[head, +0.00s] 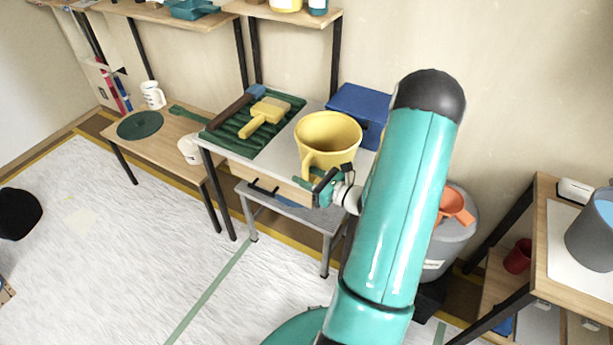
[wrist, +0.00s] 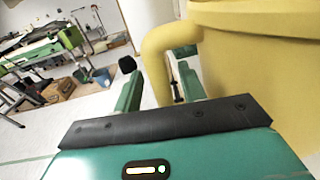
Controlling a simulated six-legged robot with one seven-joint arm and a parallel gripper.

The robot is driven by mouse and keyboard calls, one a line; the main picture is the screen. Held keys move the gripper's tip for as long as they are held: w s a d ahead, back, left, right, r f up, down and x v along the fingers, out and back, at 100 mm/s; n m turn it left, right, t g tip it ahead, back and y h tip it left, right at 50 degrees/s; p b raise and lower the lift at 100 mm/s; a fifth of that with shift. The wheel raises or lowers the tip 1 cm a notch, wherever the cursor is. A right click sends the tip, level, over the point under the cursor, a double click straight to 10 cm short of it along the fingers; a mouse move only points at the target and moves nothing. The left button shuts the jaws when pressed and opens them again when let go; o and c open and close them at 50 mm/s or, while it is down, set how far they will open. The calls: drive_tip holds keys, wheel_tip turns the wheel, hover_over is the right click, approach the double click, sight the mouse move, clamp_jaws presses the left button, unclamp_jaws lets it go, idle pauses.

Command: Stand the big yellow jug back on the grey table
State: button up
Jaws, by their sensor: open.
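The big yellow jug (head: 327,135) stands upright on the grey table (head: 283,150), near its front right, with its open mouth up. Its handle faces my gripper (head: 326,184), which is at the table's front edge. In the wrist view the jug's body (wrist: 262,65) fills the upper right. The curved handle (wrist: 158,48) comes down between the two green fingers of my gripper (wrist: 158,85). The fingers are apart, with a gap beside the handle. The jug's base is partly hidden by my gripper in the head view.
A green ribbed tray (head: 240,146) with a yellow brush (head: 264,117) and a dark-handled brush lies left of the jug. A blue box (head: 357,108) stands close behind it. A grey bin (head: 455,235) with an orange scoop stands right of the table.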

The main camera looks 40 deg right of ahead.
drive_tip(key=f+v, duration=0.1)
drive_tip(key=v, duration=1.1)
drive_tip(key=w+a+r+n+g+y, duration=0.1)
drive_tip(key=a+r+n+g+y, duration=0.1)
drive_tip(key=a+r+n+g, duration=0.35)
drive_tip(key=w+a+r+n+g+y, duration=0.1)
drive_tip(key=a+r+n+g+y, duration=0.15)
drive_tip(key=a+n, duration=0.55)
drive_tip(key=w+a+r+n+g+y, duration=0.1)
drive_tip(key=a+r+n+g, duration=0.35)
drive_tip(key=a, duration=0.45)
drive_tip(key=s+a+r+n+h, duration=0.3)
drive_tip(key=a+r+n+h, duration=0.1)
drive_tip(key=r+n+h, duration=0.1)
drive_tip(key=s+a+r+n+t+h, duration=0.1)
drive_tip(key=s+a+r+n+h, duration=0.2)
drive_tip(key=r+n, duration=0.4)
drive_tip(key=a+n+h, duration=0.1)
drive_tip(key=n, duration=0.2)
drive_tip(key=shift+s+a+h, duration=0.25)
drive_tip(key=shift+a+h, duration=0.1)
drive_tip(key=shift+a, duration=0.05)
drive_tip(key=shift+r, duration=0.15)
